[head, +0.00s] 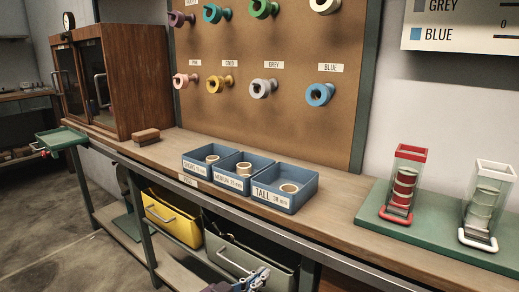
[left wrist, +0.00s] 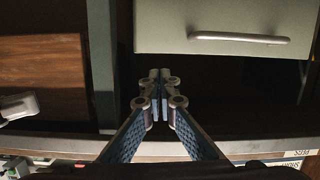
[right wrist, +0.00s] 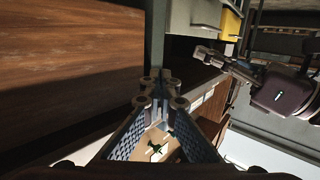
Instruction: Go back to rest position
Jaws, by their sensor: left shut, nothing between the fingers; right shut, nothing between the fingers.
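My left gripper (head: 258,276) shows at the bottom edge of the head view, in front of the workbench (head: 345,225) and below its top. In the left wrist view, its fingertips (left wrist: 160,76) are together with nothing between them, and a grey-green drawer or bin front with a handle (left wrist: 240,38) is beyond them. My right gripper is out of the head view. In the right wrist view, its fingertips (right wrist: 160,78) meet and are empty. A dark arm link and gripper, seemingly my other arm, show at the right there.
Three blue bins (head: 291,199) with tape rolls stand on the bench. A green mat (head: 445,239) carries a red-topped holder (head: 405,162) and a white-topped holder (head: 490,184). A wooden cabinet (head: 137,80) stands at the left. Below hang a yellow bin (head: 172,220) and a grey-green bin (head: 240,257).

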